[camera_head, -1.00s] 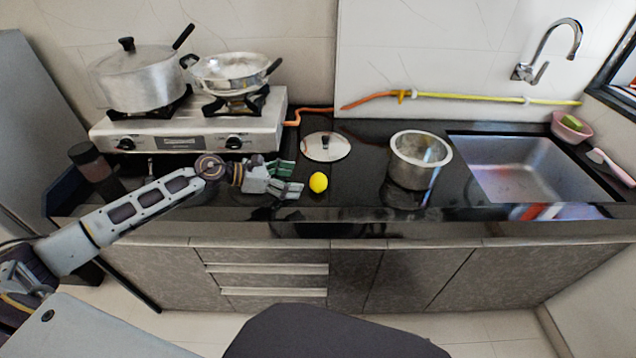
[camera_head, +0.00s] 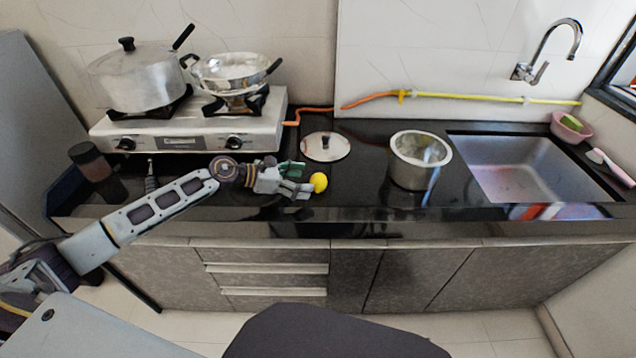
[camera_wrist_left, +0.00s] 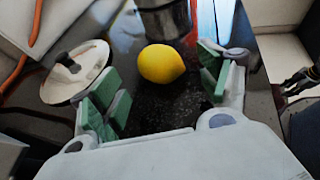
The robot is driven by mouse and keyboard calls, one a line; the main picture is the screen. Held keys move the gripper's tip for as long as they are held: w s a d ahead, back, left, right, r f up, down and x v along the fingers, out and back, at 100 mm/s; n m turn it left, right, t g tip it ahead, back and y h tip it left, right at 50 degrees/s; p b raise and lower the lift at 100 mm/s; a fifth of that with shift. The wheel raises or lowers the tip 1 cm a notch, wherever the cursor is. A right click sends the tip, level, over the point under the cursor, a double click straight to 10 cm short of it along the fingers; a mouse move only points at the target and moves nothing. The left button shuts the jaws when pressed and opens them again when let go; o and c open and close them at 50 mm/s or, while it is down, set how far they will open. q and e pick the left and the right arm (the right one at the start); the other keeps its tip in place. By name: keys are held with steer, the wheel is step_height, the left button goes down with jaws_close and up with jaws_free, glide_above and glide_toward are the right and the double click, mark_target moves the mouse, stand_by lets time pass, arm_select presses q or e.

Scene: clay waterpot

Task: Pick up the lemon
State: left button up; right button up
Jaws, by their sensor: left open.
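The yellow lemon (camera_head: 319,182) lies on the black countertop near its front edge. My left gripper (camera_head: 303,180) is open beside it, with its fingertips at the lemon's left side. In the left wrist view the lemon (camera_wrist_left: 161,64) sits just ahead of the gap between the green-padded fingers (camera_wrist_left: 160,95), a little nearer the right finger. Nothing is held in the fingers.
A pot lid (camera_head: 326,147) lies behind the lemon, and a steel pot (camera_head: 419,161) stands to its right. A gas stove (camera_head: 190,128) with two pots is at the back left. The sink (camera_head: 528,168) is at the right.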

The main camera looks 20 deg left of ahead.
mark_target(312, 180)
arm_select(q)
steer(key=shift+x, duration=2.2)
steer(key=shift+w, duration=0.15)
arm_select(e)
steer(key=shift+s+d+f, duration=0.3)
steer(key=shift+s, duration=0.1)
steer(key=shift+w, duration=0.2)
arm_select(q)
steer(key=c, duration=1)
arm_select(e)
steer(key=shift+a, duration=0.25)
arm_select(q)
steer(key=shift+r, duration=0.15)
steer(key=shift+c, duration=0.2)
arm_select(e)
steer(key=shift+r, duration=0.1)
